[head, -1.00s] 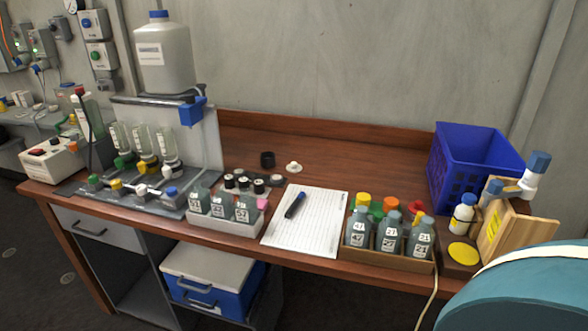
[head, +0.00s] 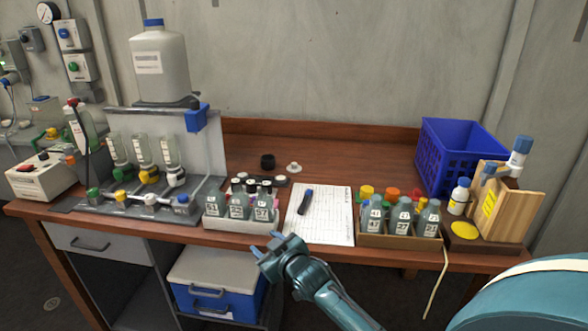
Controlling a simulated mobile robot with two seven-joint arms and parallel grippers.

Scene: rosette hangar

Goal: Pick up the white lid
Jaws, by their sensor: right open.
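A small white lid (head: 293,168) lies on the wooden desk (head: 335,160), behind the paper sheet and just right of a black cap (head: 268,161). My right gripper (head: 265,244) is open and empty. It is in front of the desk's front edge, near the white bottle tray, well short of the lid. Nothing hides the lid. My left gripper is not in view.
A white tray (head: 241,225) of bottles and a written sheet (head: 322,217) with a dark marker (head: 306,199) lie between gripper and lid. A brown box (head: 399,241) of bottles is to the right. A blue crate (head: 455,165) stands behind it. Desk right of the lid is clear.

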